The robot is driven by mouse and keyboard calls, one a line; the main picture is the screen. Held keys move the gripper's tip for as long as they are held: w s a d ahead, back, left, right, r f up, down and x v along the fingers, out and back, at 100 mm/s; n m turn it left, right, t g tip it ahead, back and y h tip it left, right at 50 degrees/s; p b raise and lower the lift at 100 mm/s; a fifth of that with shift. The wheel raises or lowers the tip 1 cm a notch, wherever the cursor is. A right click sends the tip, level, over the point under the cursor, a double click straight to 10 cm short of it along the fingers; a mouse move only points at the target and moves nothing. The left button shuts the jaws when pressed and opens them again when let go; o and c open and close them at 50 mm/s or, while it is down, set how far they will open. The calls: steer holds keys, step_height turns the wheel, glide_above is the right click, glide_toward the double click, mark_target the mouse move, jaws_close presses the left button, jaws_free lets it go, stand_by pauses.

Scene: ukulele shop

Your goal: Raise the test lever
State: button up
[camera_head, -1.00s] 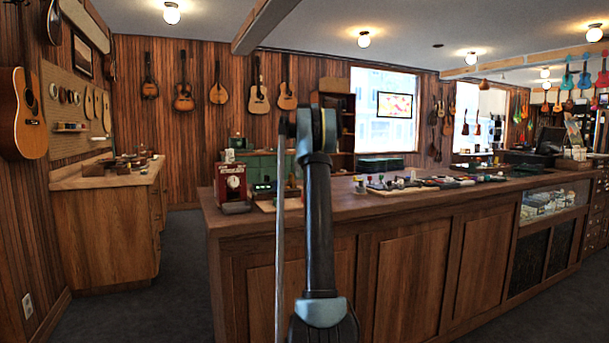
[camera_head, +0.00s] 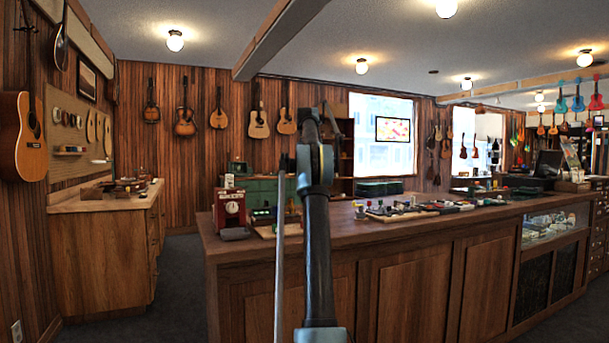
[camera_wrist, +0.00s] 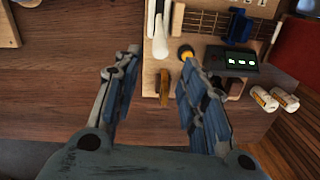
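My gripper (camera_wrist: 160,56) is open and empty in the wrist view, its two blue-padded fingers spread above the counter's wooden top. Between and just beyond the fingertips is a wooden test board (camera_wrist: 200,60). It carries a white lever-like bar (camera_wrist: 158,30), a small brass-coloured upright piece (camera_wrist: 164,88) and a yellow-and-black knob (camera_wrist: 186,52) close to the right fingertip. I cannot tell for certain which part is the test lever. In the head view my arm hides part of this area.
A red box with a dial (camera_head: 230,208) stands on the long wooden counter (camera_head: 400,235). Small tools and parts (camera_head: 400,210) lie farther right on it. Two small white cylinders (camera_wrist: 274,98) lie right of the board. A workbench (camera_head: 105,245) stands left, across open floor.

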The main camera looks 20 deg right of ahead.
steer(key=shift+r, duration=1.3)
steer(key=s+a, duration=0.8)
steer(key=s, duration=0.6)
steer(key=s+a+f+t, duration=0.1)
steer(key=s+a+f, duration=0.25)
steer(key=s, duration=0.35)
steer(key=s+a+f, duration=0.2)
steer(key=s+f, duration=0.3)
steer(key=s, duration=0.3)
steer(key=s+a+f, duration=0.2)
steer(key=s+f, duration=1.2)
steer(key=f, duration=0.3)
steer(key=s+a+f+t, duration=0.1)
steer(key=s+a+f, duration=0.1)
steer(key=s+f, duration=1.3)
steer(key=shift+s+f+h, duration=0.2)
steer(key=shift+f+h, duration=0.1)
steer(key=shift+f, duration=0.6)
